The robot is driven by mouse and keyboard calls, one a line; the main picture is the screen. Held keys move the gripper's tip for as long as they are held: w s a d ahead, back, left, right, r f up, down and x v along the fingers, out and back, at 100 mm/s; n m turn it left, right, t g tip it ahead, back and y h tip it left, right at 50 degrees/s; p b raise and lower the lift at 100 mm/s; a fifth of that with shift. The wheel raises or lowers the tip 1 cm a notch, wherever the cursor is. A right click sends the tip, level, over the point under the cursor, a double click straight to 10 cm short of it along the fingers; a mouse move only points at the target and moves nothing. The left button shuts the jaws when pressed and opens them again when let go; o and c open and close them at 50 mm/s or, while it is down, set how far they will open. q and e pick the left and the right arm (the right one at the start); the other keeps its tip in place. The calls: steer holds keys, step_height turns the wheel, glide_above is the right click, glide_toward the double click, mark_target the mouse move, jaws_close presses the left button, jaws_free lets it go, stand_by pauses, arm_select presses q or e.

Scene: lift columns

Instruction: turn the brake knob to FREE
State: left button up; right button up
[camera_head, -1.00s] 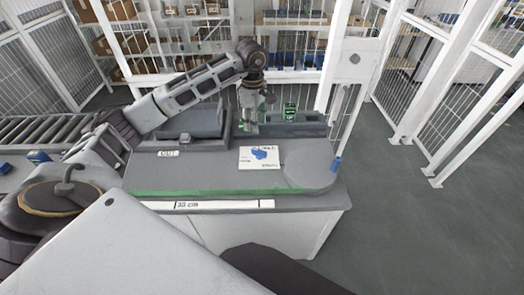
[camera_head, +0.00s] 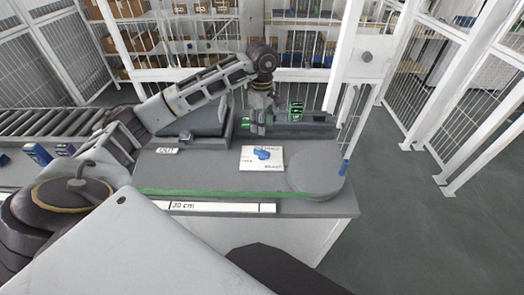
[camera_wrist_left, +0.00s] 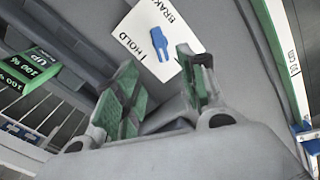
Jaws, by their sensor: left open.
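The brake knob (camera_head: 262,154) is a blue lever-shaped piece on a white printed plate (camera_head: 247,163) on the grey counter. In the left wrist view the knob (camera_wrist_left: 162,43) lies beyond the fingertips, and the plate (camera_wrist_left: 143,22) reads HOLD and, partly cut off, BRAKE. The knob's long part points toward the fingers, near the word HOLD. My left gripper (camera_head: 262,117) is above and behind the plate in the head view. In the wrist view the left gripper (camera_wrist_left: 158,80) has its green-padded fingers apart with nothing between them. My right gripper is not in view.
Green blocks (camera_head: 295,110) stand in a dark tray behind the plate. A roller conveyor (camera_head: 60,123) is at left. Open floor lies at right.

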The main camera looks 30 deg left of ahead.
mark_target(262, 150)
arm_select(q)
step_height(262, 150, down, 12)
steer(key=shift+f+p, duration=0.1)
steer(key=shift+p, duration=0.65)
steer(key=shift+f, duration=0.8)
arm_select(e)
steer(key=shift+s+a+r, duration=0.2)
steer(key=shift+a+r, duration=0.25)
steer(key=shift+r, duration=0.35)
arm_select(q)
steer(key=shift+c, duration=0.3)
steer(key=c, duration=0.7)
jaws_close()
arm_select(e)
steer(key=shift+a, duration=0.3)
